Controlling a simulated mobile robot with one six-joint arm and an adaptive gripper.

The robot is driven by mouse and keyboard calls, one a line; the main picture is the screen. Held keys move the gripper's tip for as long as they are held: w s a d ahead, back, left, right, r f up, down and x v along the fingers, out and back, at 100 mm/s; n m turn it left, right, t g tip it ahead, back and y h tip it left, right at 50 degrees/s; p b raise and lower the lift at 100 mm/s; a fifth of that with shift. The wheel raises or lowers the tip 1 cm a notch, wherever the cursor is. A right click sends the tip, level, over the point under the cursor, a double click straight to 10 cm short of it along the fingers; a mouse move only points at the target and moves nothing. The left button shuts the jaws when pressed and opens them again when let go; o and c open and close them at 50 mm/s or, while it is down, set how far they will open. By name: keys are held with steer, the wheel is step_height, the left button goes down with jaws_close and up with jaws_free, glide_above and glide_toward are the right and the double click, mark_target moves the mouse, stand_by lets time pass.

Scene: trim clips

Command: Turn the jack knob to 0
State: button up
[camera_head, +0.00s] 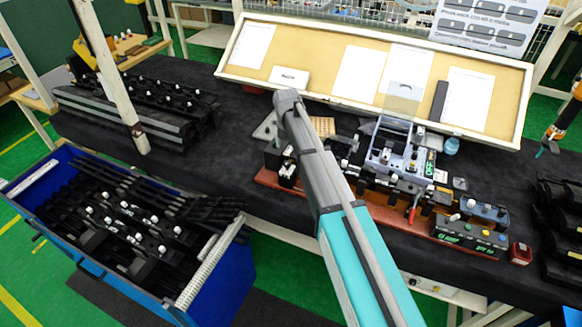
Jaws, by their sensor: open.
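A dark control box (470,234) with green lit markings on its front and small knobs on top sits at the right end of the red-brown base board (265,179). The knobs are too small to tell which is the jack knob or what it reads. A clear and grey fixture (400,150) with a green label stands behind the board. My arm, teal and grey, reaches up from the bottom across the middle and hides part of the board. I cannot make out my gripper or its fingers in this view.
A blue bin (225,290) of black clips stands at the lower left. More black parts (165,105) lie on the dark table's left and others (560,215) at its right edge. A tilted board (315,55) with papers closes off the back. A small red box (520,253) sits right of the control box.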

mark_target(287, 163)
steer(key=shift+f+b, duration=3.85)
steer(key=shift+f, duration=0.3)
